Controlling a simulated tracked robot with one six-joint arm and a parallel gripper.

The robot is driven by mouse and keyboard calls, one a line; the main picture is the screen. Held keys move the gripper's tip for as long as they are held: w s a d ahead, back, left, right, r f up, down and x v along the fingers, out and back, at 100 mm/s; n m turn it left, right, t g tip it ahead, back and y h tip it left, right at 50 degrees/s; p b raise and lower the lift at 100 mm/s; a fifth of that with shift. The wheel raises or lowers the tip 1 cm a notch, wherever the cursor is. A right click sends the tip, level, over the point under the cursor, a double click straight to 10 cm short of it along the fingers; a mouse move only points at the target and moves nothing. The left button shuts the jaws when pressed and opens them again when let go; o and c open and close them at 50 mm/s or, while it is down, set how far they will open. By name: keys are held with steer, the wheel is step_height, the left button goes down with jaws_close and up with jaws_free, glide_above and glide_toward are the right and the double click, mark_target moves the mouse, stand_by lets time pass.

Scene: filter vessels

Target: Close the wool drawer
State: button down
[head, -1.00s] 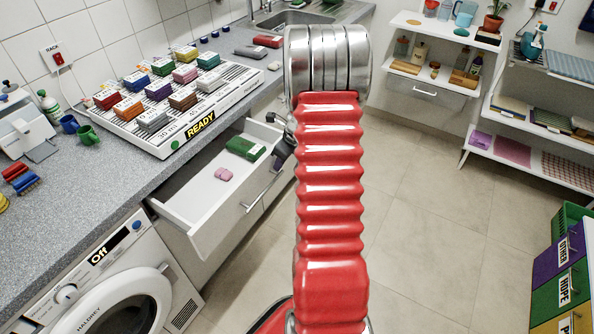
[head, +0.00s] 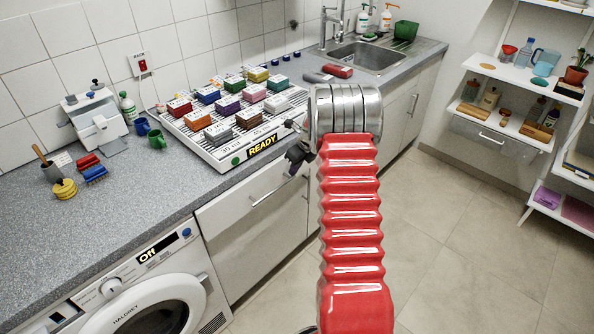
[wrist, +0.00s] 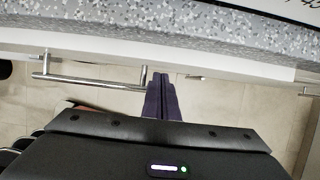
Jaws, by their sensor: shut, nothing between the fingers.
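The wool drawer (head: 228,212) is in the head view, under the grey counter and right of the washing machine. Its white front sits in line with the cabinet, with no open interior showing; a small remaining gap cannot be ruled out. Its bar handle (head: 272,192) faces out. My gripper (head: 292,166) is at the right end of the drawer front, partly behind my red arm. In the wrist view the dark purple fingers (wrist: 161,82) are together and empty, near the drawer front (wrist: 215,68) and just right of the handle (wrist: 90,82).
The counter (head: 185,192) overhangs above the drawer and carries a READY rack (head: 240,160) of coloured blocks. The washing machine (head: 150,290) stands at left. A sink (head: 375,58) is at the back. The floor (head: 455,235) at right is clear.

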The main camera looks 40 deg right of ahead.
steer(key=shift+a, duration=0.1)
steer(key=shift+r, duration=0.1)
steer(key=v, duration=0.9)
steer(key=shift+r, duration=0.35)
steer(key=shift+s, duration=0.1)
